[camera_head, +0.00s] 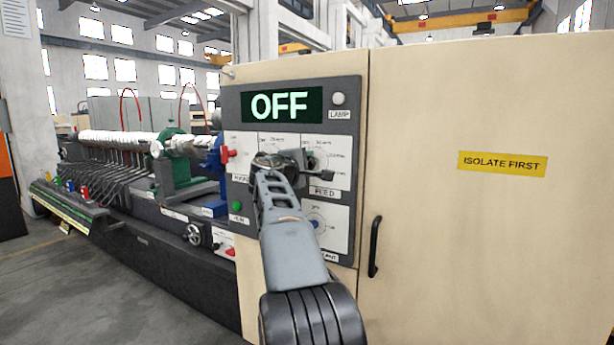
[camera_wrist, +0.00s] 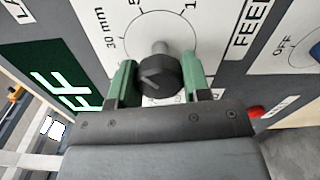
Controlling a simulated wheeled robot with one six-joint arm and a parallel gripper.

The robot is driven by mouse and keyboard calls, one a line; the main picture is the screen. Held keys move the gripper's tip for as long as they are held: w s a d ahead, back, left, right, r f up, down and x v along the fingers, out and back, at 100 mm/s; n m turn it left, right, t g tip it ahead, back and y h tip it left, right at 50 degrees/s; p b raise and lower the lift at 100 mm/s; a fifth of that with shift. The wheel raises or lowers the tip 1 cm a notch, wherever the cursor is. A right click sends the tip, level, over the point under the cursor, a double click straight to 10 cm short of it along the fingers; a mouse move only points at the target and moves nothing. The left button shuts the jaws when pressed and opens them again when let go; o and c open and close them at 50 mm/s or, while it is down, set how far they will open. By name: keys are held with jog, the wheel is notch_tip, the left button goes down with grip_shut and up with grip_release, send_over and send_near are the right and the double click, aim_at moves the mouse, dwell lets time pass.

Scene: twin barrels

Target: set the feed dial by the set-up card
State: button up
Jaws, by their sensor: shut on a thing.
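The feed dial is a round black knob (camera_wrist: 160,80) on a white scale plate in the wrist view. Parts of the scale show: "30 mm", a 5 and a cut-off number starting with 1. A pale line marks the knob face; I cannot tell which value it points to. My gripper (camera_wrist: 158,66) is shut on the knob, one green finger on each side. In the head view my gripper (camera_head: 285,160) is at the control panel and hides the knob, beside the "FEED" label (camera_head: 324,191).
The panel's display (camera_head: 281,105) reads "OFF", with a lamp (camera_head: 338,98) beside it. A red knob (camera_head: 230,154) and a green button (camera_head: 237,206) are left of my arm. A lower dial (camera_head: 316,222) and a black door handle (camera_head: 374,247) are to the right.

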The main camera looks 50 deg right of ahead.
jog(key=shift+m+b, duration=1.35)
jog(key=shift+m, duration=0.75)
jog(key=o, duration=0.9)
jog(key=b+v, duration=0.2)
jog(key=v, duration=1.2)
jog(key=shift+b, duration=0.3)
jog(key=shift+d, duration=0.1)
